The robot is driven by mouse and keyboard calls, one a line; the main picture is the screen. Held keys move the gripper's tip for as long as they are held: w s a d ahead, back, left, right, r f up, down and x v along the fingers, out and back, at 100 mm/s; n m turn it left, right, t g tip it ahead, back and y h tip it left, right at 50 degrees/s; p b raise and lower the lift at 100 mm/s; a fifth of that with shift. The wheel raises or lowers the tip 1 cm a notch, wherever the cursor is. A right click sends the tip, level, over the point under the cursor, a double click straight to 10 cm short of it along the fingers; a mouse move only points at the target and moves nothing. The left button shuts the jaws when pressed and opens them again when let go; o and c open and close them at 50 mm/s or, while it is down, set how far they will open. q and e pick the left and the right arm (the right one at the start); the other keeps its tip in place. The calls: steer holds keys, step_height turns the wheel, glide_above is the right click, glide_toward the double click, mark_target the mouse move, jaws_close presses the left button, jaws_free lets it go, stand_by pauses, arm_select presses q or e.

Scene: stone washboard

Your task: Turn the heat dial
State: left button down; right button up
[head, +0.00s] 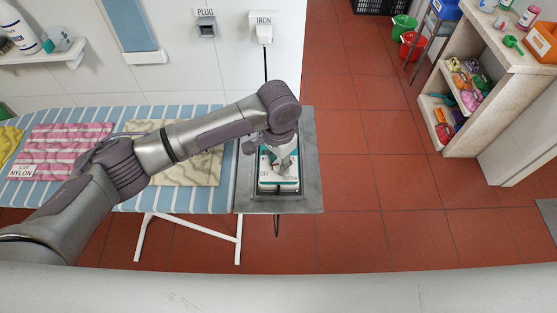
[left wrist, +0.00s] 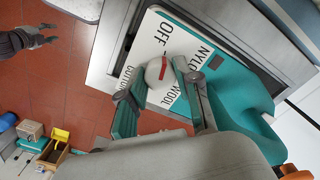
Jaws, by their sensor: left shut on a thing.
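The iron (head: 292,183), white and teal, lies on a grey metal rest at the right end of the ironing board. Its white plate (left wrist: 145,42) carries the words OFF, NYLON, WOOL and COTTON around the heat dial (left wrist: 154,74). The dial is a pale round knob with a red mark. My left gripper (head: 280,163) is over the iron; in the left wrist view its fingers (left wrist: 153,82) are shut on the dial, one on each side, partly hiding it. My right gripper (left wrist: 46,35) shows at the upper left of the left wrist view, open and empty, away from the iron.
The metal rest (head: 313,150) surrounds the iron. Pink striped cloth (head: 65,145) and beige cloth (head: 200,168) lie on the blue striped board (head: 228,150). A cord runs up to the wall socket marked IRON (head: 263,30). Shelves (head: 455,40) stand right, beyond open red floor.

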arm_select(q)
steer(key=m+p, duration=0.2)
steer(key=shift+r+m, duration=0.15)
steer(key=shift+m, duration=0.25)
steer(key=m+p, duration=0.1)
steer(key=m, duration=0.2)
steer(key=shift+m+p, duration=0.3)
steer(key=m+p, duration=0.1)
steer(key=m, duration=0.2)
steer(key=shift+w+m, duration=0.1)
steer(key=shift+m, duration=2)
steer(key=c, duration=0.8)
jaws_free()
